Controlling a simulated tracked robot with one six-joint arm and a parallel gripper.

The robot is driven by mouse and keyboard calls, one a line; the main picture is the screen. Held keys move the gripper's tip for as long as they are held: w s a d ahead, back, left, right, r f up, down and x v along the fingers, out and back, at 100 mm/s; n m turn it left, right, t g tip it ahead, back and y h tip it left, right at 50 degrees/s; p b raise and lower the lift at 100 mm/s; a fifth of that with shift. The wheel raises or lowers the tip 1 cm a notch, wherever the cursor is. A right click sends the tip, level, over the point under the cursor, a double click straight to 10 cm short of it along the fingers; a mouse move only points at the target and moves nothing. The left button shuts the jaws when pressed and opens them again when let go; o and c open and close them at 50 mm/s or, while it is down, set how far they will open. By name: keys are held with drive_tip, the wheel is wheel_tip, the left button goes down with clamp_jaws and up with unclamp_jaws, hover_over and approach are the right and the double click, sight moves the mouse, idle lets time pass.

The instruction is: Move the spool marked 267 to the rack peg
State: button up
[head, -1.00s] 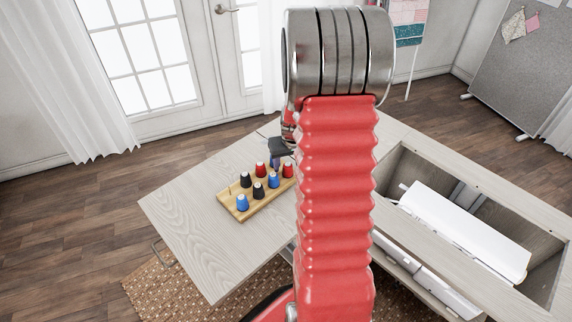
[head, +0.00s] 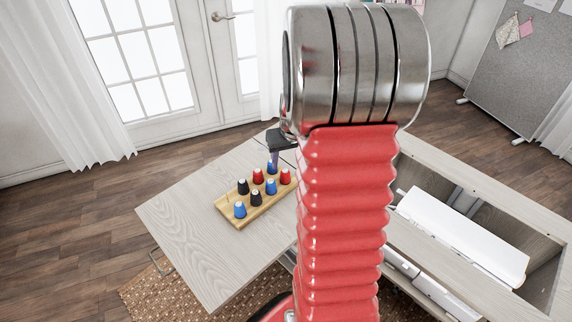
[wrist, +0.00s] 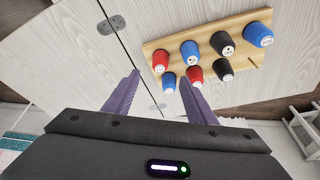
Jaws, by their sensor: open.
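A wooden rack (wrist: 150,46) holds several red, blue and black spools in two rows. It also shows in the head view (head: 252,217). A bare peg (wrist: 254,62) stands at the rack's right end in the wrist view. The spools carry white top labels, but I cannot read 267 on any of them. My gripper (wrist: 159,77) is open and empty, with two purple fingers pointing at the rack's left end. A blue spool (wrist: 169,82) and a red spool (wrist: 193,74) are near the right finger, which hides part of the view there. In the head view, my arm hides most of the gripper.
The rack stands on a pale wood cabinet top (head: 185,210). Its left part is clear. A white sewing machine (head: 465,235) lies in the open recess at right. A hinge (wrist: 111,24) crosses the seam left of the rack in the wrist view.

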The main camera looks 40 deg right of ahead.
drive_tip(key=v, duration=0.6)
drive_tip(key=shift+r, duration=0.2)
drive_tip(key=shift+s, duration=0.15)
idle(0.7)
drive_tip(key=s+a+r+n+t, duration=0.1)
drive_tip(key=s+a+r, duration=0.2)
drive_tip(key=a, duration=0.7)
drive_tip(key=s+a+r+n+y, duration=0.1)
drive_tip(key=s+a+r, duration=0.3)
drive_tip(key=a, duration=0.6)
drive_tip(key=s+a+r+n+t, duration=0.1)
drive_tip(key=s+a+r+n, duration=0.2)
drive_tip(key=a, duration=0.7)
drive_tip(key=s+r, duration=0.1)
drive_tip(key=s, duration=0.1)
drive_tip(key=shift+s+a+r+t, duration=0.2)
drive_tip(key=shift+s+a+t, duration=0.1)
drive_tip(key=shift+a, duration=0.05)
